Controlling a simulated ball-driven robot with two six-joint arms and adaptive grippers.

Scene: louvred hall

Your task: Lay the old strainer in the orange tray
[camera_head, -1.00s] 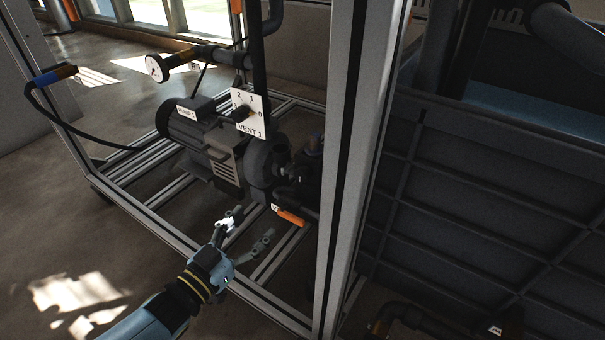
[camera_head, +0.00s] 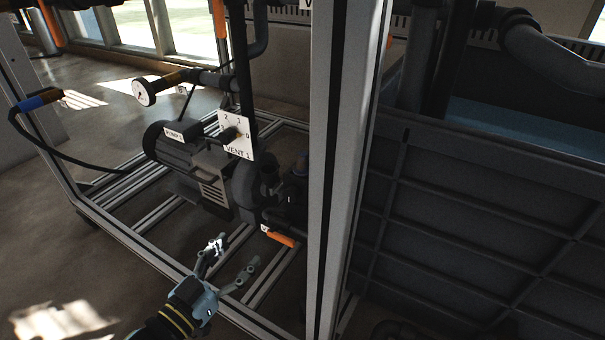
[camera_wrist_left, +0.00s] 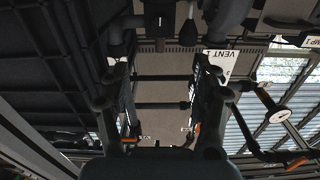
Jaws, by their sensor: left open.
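I do not make out the old strainer or the orange tray in either view. My left gripper (camera_head: 235,256) is open with nothing between its fingers. In the head view it appears over the lower rails of the pump frame, below and left of the orange-handled valve (camera_head: 279,237). In the left wrist view the two dark fingers of the left gripper (camera_wrist_left: 160,85) stand apart, with the grey frame and panels beyond them. My right gripper is not in view.
A grey metal frame post (camera_head: 340,150) stands right of the gripper. The dark pump (camera_head: 205,170) sits on the frame behind, with the VENT 1 plate (camera_head: 238,142) above. A dark ribbed bin wall (camera_head: 470,220) fills the right. Open floor (camera_head: 70,220) lies left.

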